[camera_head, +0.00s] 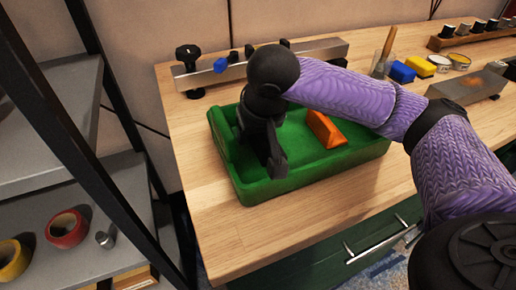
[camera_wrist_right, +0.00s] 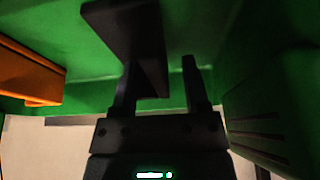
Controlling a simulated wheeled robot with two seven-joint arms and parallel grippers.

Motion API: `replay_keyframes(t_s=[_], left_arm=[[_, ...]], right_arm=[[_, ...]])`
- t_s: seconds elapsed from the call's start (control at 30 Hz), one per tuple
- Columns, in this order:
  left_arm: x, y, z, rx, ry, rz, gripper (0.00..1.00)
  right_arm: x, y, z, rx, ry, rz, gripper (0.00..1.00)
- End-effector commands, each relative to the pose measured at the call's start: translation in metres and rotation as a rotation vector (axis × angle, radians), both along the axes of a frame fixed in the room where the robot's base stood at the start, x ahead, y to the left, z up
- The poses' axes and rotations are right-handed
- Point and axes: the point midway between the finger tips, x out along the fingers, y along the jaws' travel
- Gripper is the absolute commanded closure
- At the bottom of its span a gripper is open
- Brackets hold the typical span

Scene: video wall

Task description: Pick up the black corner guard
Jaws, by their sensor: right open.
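The black corner guard (camera_wrist_right: 128,30) shows in the right wrist view as a dark angled piece inside the green tray (camera_head: 262,190). My right gripper (camera_wrist_right: 160,72) is open, with its fingers reaching down into the tray. The guard's lower end lies between the fingers and partly covers the left one. I cannot tell whether either finger touches it. In the head view my right gripper (camera_head: 265,148) is over the left part of the tray. There its dark parts and the guard cannot be clearly told apart. My left gripper is out of view.
An orange wedge (camera_head: 326,130) lies in the tray, right of the gripper. A metal rail with clamps (camera_head: 320,50) stands behind the tray. Blue and yellow blocks (camera_head: 402,72) and a metal box (camera_head: 468,88) are at right. A shelf rack (camera_head: 75,205) stands at left.

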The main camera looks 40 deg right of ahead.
Motion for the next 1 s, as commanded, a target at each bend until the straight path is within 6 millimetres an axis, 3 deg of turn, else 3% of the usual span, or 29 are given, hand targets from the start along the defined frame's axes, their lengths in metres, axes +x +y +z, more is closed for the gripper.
replay_keyframes(t_s=[0.17, 0.43, 0.83, 0.93, 1.0], left_arm=[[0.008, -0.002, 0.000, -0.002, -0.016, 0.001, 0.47], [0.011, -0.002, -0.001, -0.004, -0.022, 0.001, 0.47], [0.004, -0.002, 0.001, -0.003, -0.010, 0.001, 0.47], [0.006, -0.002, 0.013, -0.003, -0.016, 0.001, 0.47], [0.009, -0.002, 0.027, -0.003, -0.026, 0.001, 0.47]], right_arm=[[0.000, 0.000, 0.002, 0.000, -0.003, 0.000, 0.41], [0.000, 0.000, 0.002, 0.000, -0.002, 0.000, 0.98], [0.000, 0.000, 0.003, 0.000, -0.003, 0.000, 1.00], [0.000, 0.000, 0.020, 0.001, -0.008, 0.000, 1.00], [0.000, 0.000, 0.042, 0.003, -0.010, -0.001, 1.00]])
